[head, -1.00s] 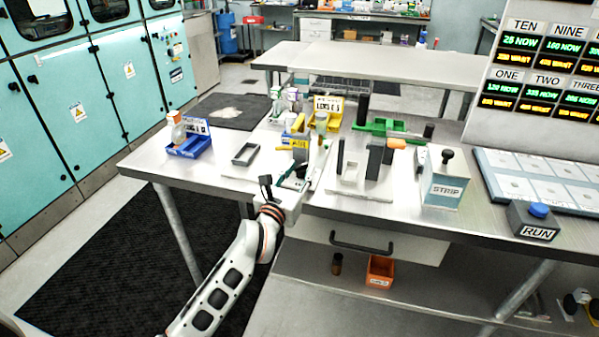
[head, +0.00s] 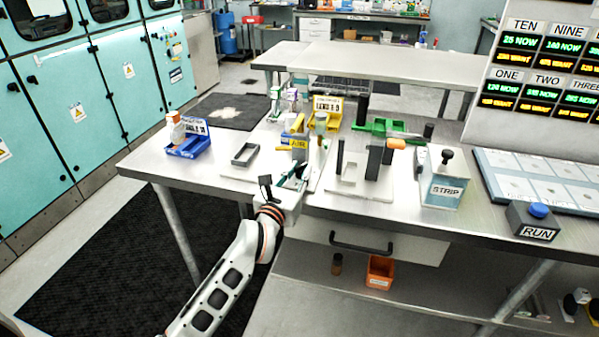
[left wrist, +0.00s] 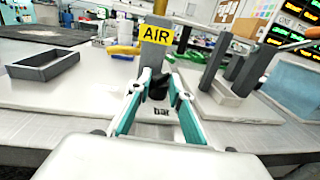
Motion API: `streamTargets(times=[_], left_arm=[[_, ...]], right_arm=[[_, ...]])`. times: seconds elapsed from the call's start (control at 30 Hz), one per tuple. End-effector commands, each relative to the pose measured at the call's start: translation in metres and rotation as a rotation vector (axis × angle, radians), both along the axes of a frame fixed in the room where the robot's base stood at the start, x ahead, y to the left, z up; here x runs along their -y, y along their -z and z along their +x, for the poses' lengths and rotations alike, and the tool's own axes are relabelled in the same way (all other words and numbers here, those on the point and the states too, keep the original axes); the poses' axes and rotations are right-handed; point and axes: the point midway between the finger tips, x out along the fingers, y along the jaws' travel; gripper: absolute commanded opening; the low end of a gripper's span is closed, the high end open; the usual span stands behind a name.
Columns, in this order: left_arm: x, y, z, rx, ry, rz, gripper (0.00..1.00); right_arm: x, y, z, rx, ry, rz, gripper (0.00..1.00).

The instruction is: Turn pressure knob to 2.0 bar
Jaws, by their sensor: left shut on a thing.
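The air unit is a grey block with a yellow AIR label (left wrist: 156,34), standing on a white base plate; its label also shows in the head view (head: 299,144). A black knob (left wrist: 159,88) sits low in front of the block, with a partly covered "bar" marking below it. My left gripper (left wrist: 158,84) reaches the knob from the front, its teal-lined fingers shut on it from both sides. In the head view the left gripper (head: 291,178) is small and hides the knob. No pressure reading can be made out. My right gripper is not in view.
A dark grey tray (left wrist: 44,66) stands left of the air unit. Grey posts (left wrist: 235,68) on a white plate stand to its right.

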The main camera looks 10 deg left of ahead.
Motion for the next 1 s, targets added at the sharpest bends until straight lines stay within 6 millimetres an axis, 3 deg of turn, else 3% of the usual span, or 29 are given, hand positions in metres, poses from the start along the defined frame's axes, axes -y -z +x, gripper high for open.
streamTargets(times=[0.5, 0.53, 0.57, 1.0], left_arm=[[0.0006, 0.0048, -0.0016, -0.008, 0.001, -0.001, 0.00], [0.0006, 0.0049, -0.0016, -0.008, 0.001, -0.001, 0.28], [0.0006, 0.0049, -0.0016, -0.008, 0.001, -0.001, 0.36], [-0.0006, 0.0023, -0.0059, -0.004, 0.000, 0.000, 0.37]], right_arm=[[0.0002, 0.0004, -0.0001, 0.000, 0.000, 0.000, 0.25], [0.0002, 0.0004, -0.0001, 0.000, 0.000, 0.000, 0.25], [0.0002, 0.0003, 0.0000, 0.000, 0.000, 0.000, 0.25], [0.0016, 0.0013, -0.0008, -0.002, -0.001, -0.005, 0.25]])
